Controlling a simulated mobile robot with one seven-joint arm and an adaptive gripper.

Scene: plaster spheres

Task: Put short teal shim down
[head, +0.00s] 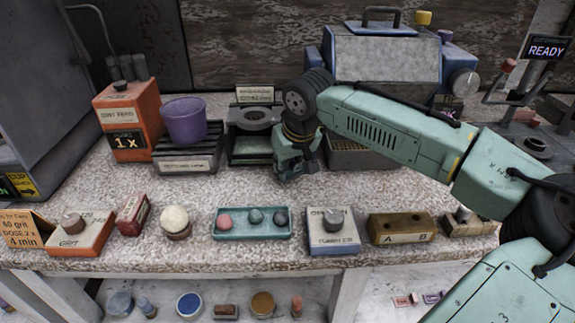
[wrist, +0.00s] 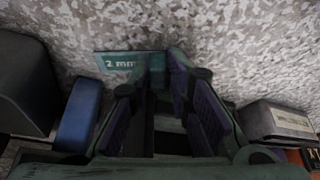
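The short teal shim (wrist: 118,64) is a flat teal piece marked "2 mm". In the wrist view it shows at the fingertips, against the speckled bench top; its near end is partly hidden by the fingers. I cannot tell whether it touches a finger. My gripper (wrist: 152,82) has its fingers apart, with a dark gap between the purple pads. In the head view my gripper (head: 291,172) points down, low over the bench behind the teal tray, and the shim cannot be made out there.
The teal tray (head: 253,237) with several small balls, the blue-grey box (head: 333,240) and the brown A/B box (head: 402,229) line the front. The dark press stand (head: 250,150) and a grey bin (head: 365,158) stand behind.

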